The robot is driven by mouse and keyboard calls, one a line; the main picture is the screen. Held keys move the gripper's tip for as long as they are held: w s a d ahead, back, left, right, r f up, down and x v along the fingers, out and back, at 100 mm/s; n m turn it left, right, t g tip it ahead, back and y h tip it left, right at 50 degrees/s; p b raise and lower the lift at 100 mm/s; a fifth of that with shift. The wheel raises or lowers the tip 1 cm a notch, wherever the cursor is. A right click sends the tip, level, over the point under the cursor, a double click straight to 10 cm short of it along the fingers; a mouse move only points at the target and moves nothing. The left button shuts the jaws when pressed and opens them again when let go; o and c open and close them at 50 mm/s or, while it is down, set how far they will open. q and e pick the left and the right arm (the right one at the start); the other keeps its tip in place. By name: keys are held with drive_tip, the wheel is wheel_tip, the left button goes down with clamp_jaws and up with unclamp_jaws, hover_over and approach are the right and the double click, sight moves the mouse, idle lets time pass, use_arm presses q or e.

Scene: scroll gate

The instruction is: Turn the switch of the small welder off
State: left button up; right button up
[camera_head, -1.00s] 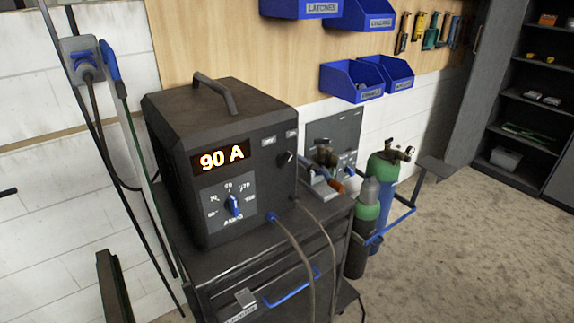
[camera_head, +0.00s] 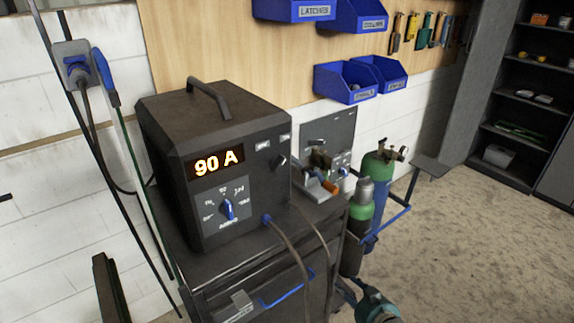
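The dark, box-shaped welder (camera_head: 165,150) stands on a dark cart, with a handle on top. Its lit display (camera_head: 217,161) reads 90 A. Below is a blue dial knob (camera_head: 228,209) on a grey scale plate. A small dark switch knob (camera_head: 281,160) sits at the upper right of the front, below two small labels; its exact setting is hard to tell. Part of my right arm, teal and dark, enters at the bottom right, with my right gripper (camera_head: 346,291) beside the cart, low and apart from the switch. Its fingers are unclear. My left gripper is not in view.
Cables hang from the welder front (camera_head: 267,219). A grey panel (camera_head: 328,140) with a clamp-like tool stands behind to the right. Green and blue gas cylinders (camera_head: 372,190) stand right of the cart. Blue bins (camera_head: 345,83) hang on the wall. The floor at right is clear.

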drive_tip(key=w+a+r+t+y, duration=0.1)
drive_tip(key=w+a+r+y, duration=0.15)
drive_tip(key=r, duration=0.75)
drive_tip(key=w+a+r+t+y, duration=0.1)
drive_tip(key=w+a+r, duration=0.2)
drive_tip(key=r, duration=0.6)
drive_tip(key=n+t+y+p, duration=0.1)
drive_tip(key=y, duration=0.3)
approach(283, 165)
drive_tip(key=p+x, duration=0.2)
drive_tip(key=x, duration=0.5)
drive_tip(key=shift+w+a+p, duration=0.2)
drive_tip(key=shift+w+p, duration=0.1)
drive_tip(key=shift+w, duration=0.05)
drive_tip(key=shift+w+a, duration=0.3)
drive_tip(key=shift+w, duration=0.1)
clamp_jaws()
